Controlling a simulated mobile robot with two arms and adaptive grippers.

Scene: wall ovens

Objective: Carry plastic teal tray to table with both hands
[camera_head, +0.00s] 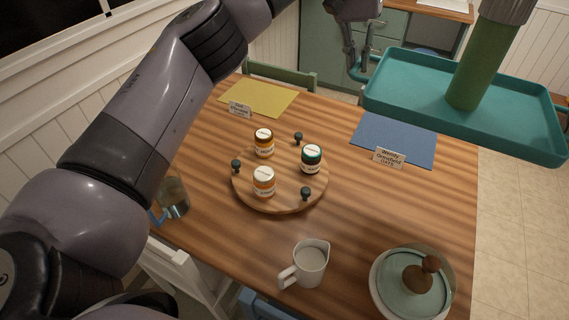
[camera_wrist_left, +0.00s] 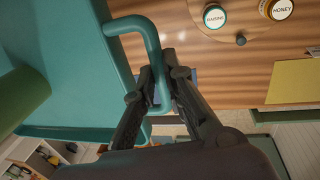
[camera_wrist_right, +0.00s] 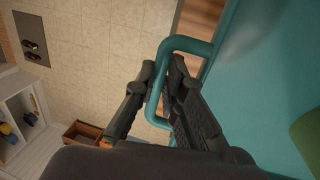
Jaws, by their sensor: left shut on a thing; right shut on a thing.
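The teal tray (camera_head: 420,95) is held in the air at the upper right of the head view, over the table's far right corner and beyond its edge. A green cylinder (camera_head: 478,65) stands on it. My left gripper (camera_head: 358,75) is shut on the tray's left handle; the left wrist view shows the fingers (camera_wrist_left: 163,100) around the teal bar (camera_wrist_left: 152,45). My right gripper (camera_wrist_right: 160,100) is shut on the other handle (camera_wrist_right: 170,50) in the right wrist view. The wooden table (camera_head: 370,210) fills the middle of the head view.
On the table are a round board (camera_head: 285,195) with several jars, a yellow mat (camera_head: 262,98), a blue mat (camera_head: 395,140), a white pitcher (camera_head: 310,264), a covered dish (camera_head: 410,290) and a glass mug (camera_head: 175,197). A green chair (camera_head: 265,75) stands at the far side.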

